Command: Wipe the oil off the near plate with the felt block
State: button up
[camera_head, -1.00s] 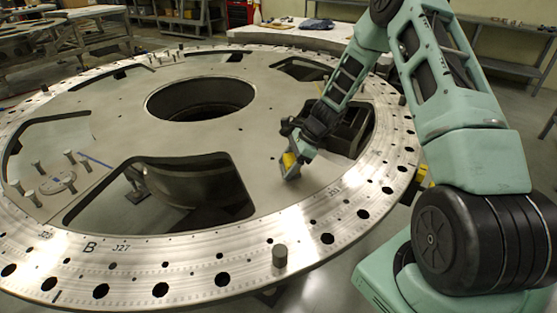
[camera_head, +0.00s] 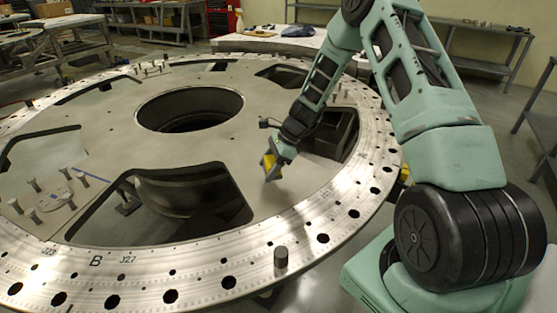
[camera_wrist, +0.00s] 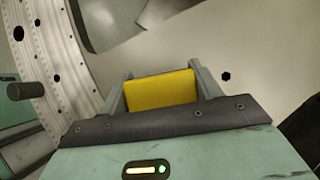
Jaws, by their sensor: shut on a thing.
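The yellow felt block (camera_head: 268,161) is in my gripper (camera_head: 273,174), over the solid web of the plate (camera_head: 284,200) between two cut-outs. In the wrist view the felt block (camera_wrist: 160,87) sits between the two grey fingers of my gripper (camera_wrist: 160,76), which are shut on it. The bare metal of the plate (camera_wrist: 255,50) lies beyond it. I cannot tell whether the block touches the plate. I can make out no clear oil patch; a darker area at the top of the wrist view is unclear.
Large cut-outs and a round central hole (camera_head: 190,108) break the surface. Several short pegs (camera_head: 35,184) stand at the left.

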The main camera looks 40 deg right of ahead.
aim_at(268, 161)
jog(key=shift+r+p, duration=1.2)
jog(key=shift+r, duration=0.65)
